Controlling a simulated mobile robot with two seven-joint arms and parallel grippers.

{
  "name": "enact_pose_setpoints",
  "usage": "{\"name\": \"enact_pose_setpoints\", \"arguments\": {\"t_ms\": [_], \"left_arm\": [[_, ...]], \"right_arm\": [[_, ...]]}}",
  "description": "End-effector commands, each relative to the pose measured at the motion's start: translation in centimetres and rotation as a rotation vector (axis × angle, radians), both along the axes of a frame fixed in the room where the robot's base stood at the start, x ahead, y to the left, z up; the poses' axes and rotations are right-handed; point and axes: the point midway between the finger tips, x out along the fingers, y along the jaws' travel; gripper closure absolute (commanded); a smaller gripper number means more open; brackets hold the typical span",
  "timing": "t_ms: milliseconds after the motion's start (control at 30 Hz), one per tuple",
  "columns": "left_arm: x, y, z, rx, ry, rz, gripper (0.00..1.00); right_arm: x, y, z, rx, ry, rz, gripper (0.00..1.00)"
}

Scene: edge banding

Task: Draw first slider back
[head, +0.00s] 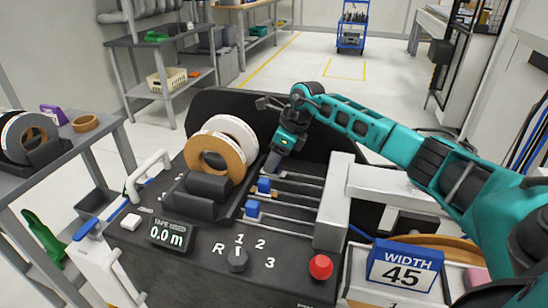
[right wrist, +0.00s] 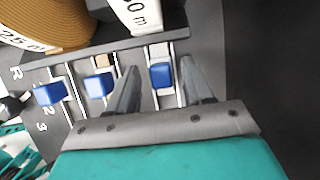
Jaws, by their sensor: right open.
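The banding machine (head: 290,222) carries several parallel slider rails with blue slider knobs. In the head view two blue knobs show, a nearer one (head: 253,209) and a middle one (head: 264,185). The farthest knob is hidden there by my right gripper (head: 273,163), which reaches down over the far rail. In the right wrist view, the farthest blue knob (right wrist: 161,75) stands between the two spread fingers of my right gripper (right wrist: 160,68), with gaps on both sides. The other knobs, middle (right wrist: 99,85) and near (right wrist: 51,93), lie to the left, outside the fingers. My left gripper is not seen.
Tape rolls, one tan (head: 213,160) and one white (head: 232,133), stand left of the rails. A white block (head: 334,205) bounds the rails on the right. A dial (head: 238,260), a red button (head: 320,266) and a width sign (head: 404,266) are at the front.

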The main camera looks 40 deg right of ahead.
Motion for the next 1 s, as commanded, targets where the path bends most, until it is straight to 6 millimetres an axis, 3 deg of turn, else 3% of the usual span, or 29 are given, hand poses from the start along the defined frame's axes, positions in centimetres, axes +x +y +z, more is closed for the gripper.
{"name": "enact_pose_setpoints", "arguments": {"t_ms": [600, 1000], "left_arm": [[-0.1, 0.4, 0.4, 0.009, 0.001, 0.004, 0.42], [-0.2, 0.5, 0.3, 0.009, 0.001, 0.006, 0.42]], "right_arm": [[-3.3, -2.7, 10.6, 0.000, -0.004, -0.001, 0.49], [-3.7, -3.0, 11.7, 0.001, -0.002, 0.000, 0.49]]}}
